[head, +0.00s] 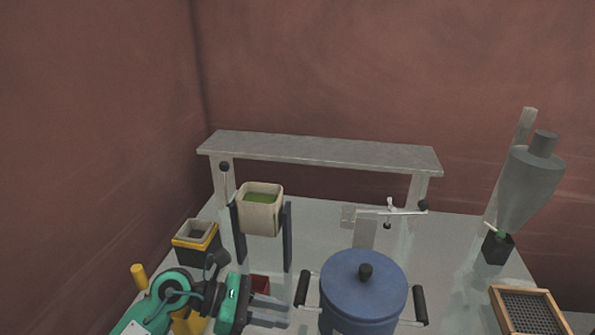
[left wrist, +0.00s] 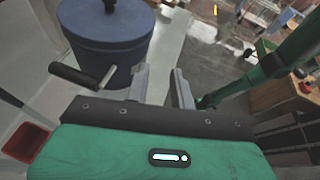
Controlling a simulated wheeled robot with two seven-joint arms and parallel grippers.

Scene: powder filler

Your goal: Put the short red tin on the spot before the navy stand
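The short red tin (head: 260,284) stands on the table just behind my left gripper (head: 280,313), which partly hides it in the head view. It also shows at the left edge of the left wrist view (left wrist: 25,141), beside the gripper body and not between the fingers. The navy stand (head: 287,238) has two dark uprights and carries a beige bin (head: 260,211) with green content. The tin is in front of this stand. My left gripper is open and empty, its fingers pointing right toward the blue pot. My right gripper does not show.
A blue lidded pot (head: 363,290) with black handles stands right of the gripper. A yellow-black box (head: 197,241) is at left. A grey shelf (head: 320,150) spans the back. A grey hopper (head: 529,187) and wooden-framed sieve (head: 526,312) are at right.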

